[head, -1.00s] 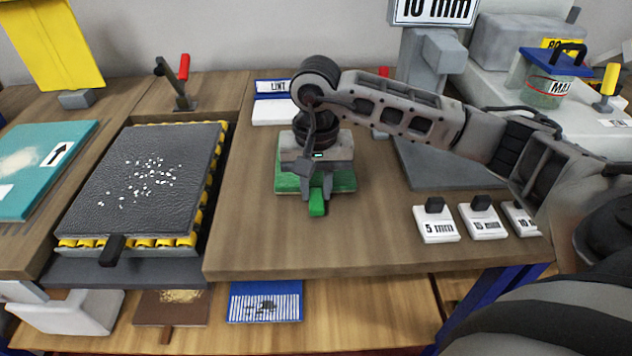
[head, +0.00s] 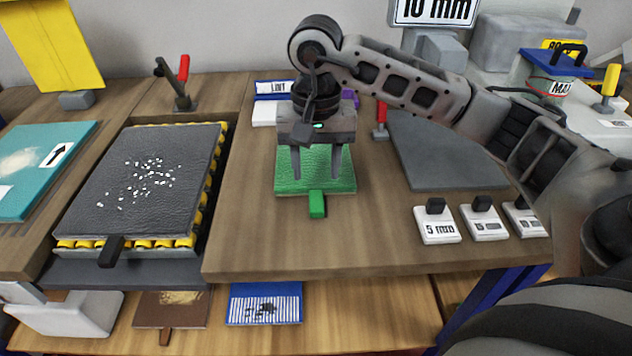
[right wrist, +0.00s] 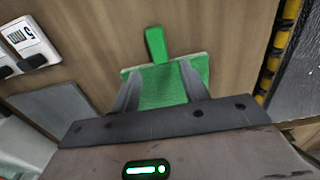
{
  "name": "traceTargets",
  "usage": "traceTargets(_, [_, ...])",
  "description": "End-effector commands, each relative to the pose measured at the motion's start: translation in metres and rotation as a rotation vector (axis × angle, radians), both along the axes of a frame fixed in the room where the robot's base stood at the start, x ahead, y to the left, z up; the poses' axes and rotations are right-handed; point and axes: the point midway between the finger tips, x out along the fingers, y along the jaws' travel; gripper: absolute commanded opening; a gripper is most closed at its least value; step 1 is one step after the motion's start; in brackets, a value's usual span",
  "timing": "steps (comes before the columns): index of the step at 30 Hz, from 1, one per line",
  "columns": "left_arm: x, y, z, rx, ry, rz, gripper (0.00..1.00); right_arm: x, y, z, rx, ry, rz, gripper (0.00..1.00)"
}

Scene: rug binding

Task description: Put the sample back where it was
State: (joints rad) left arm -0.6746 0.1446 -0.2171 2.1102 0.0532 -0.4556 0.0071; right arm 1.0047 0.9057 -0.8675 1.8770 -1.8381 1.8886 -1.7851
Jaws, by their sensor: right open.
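A green sample (head: 315,182) with a green tab (head: 317,204) at its front lies flat on the wooden table, right of the black mat. My right gripper (head: 318,176) is open above it, fingers pointing down and apart from the tab. In the right wrist view the green sample (right wrist: 163,87) shows between the two spread fingers (right wrist: 162,92), with its tab beyond them. Part of the sample's back is hidden by my gripper. My left gripper is not in view.
A black mat (head: 120,200) with white specks lies in a yellow-edged frame at left. A grey plate (head: 440,155) and white blocks, one marked 5 mm (head: 437,226), are at right. A blue striped sample (head: 250,310) and a brown one (head: 165,312) lie on the lower shelf. A blue-and-white LINT box (head: 266,88) stands behind.

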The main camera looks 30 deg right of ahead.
Motion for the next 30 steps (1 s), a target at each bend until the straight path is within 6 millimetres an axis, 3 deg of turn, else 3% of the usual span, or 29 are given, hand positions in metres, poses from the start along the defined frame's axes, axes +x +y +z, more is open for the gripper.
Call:
traceTargets(3, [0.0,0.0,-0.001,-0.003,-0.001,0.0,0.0,0.001,0.0,0.027,0.001,-0.006,0.001,0.45])
traceTargets(10, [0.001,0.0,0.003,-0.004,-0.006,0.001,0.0,0.001,0.0,0.062,0.0,-0.002,-0.001,0.45])
traceTargets(30, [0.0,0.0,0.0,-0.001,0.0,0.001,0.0,0.0,0.0,0.068,0.001,0.001,0.0,0.45])
